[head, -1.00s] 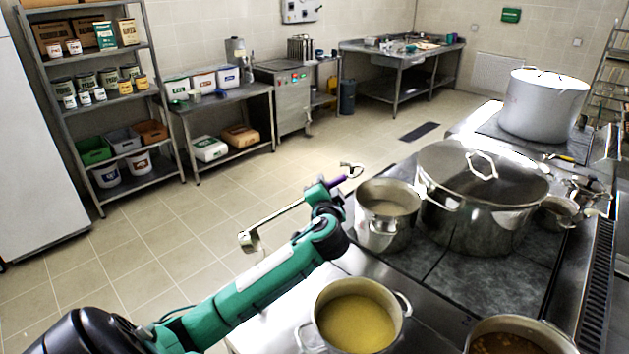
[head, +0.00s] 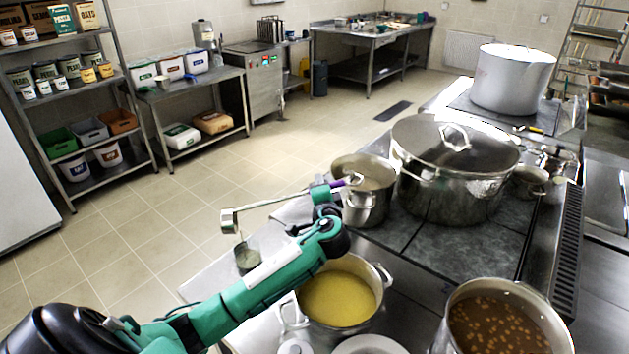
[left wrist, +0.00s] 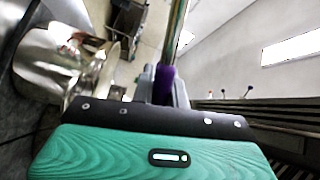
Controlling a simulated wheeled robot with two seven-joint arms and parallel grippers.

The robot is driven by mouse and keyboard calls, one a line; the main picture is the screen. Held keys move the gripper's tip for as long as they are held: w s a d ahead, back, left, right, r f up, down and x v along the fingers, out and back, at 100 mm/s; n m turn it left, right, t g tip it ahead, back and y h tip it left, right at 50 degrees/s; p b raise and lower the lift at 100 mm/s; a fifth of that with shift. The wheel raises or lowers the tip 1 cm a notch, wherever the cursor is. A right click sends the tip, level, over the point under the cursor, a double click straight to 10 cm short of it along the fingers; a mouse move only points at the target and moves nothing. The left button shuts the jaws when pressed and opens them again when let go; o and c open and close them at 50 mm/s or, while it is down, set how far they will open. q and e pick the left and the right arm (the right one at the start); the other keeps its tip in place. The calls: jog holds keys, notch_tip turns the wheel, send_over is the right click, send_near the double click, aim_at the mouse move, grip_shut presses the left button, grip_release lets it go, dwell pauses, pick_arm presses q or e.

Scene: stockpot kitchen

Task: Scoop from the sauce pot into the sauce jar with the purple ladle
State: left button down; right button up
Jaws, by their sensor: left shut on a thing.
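My left gripper (head: 326,195) is shut on the purple handle end (head: 346,181) of the ladle; the purple grip also shows between the fingers in the left wrist view (left wrist: 163,82). The ladle's metal shaft runs left, and its small steel bowl (head: 229,220) hangs just above a glass jar (head: 247,258), apparently the sauce jar. The bowl's contents are hidden. My forearm covers the jar's lower part. A pot of yellow sauce (head: 340,298) stands right of the jar, partly behind my arm; I cannot tell for sure that it is the sauce pot. My right gripper is out of view.
A pot of brown bean soup (head: 503,325) stands at front right. A smaller steel pot (head: 364,205) and a big lidded stockpot (head: 455,175) stand behind on the stove. A white dish (head: 370,346) lies at the front edge. Open floor lies left of the counter.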

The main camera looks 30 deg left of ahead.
pick_arm(q)
notch_tip(320, 180, down, 10)
jog(key=w+d+m+b, duration=0.2)
jog(key=m+b, duration=0.1)
jog(key=m, duration=0.1)
jog(key=shift+d+r, duration=0.2)
jog(key=shift+r, duration=0.05)
jog(key=shift+m, duration=0.3)
dwell(1.0)
